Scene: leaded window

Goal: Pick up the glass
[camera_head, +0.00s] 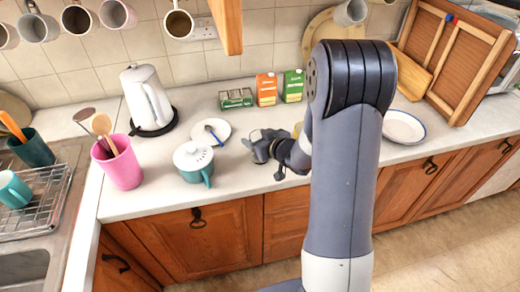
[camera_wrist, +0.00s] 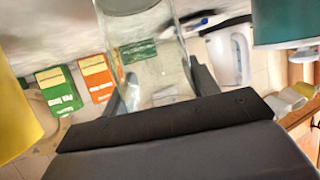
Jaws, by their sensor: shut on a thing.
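In the wrist view, a clear, see-through glass (camera_wrist: 150,50) stands between the two dark fingers of my gripper (camera_wrist: 163,88). The fingers are shut on its sides, and its upper end in the picture runs out of the frame.
A saucer (camera_head: 210,132), a white kettle (camera_head: 147,100) and a pink utensil pot (camera_head: 120,165) are to the left. Green and orange cartons (camera_head: 266,89) stand behind. A yellow thing (camera_wrist: 14,120) is close by. A white plate (camera_head: 403,127) lies right of my arm.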

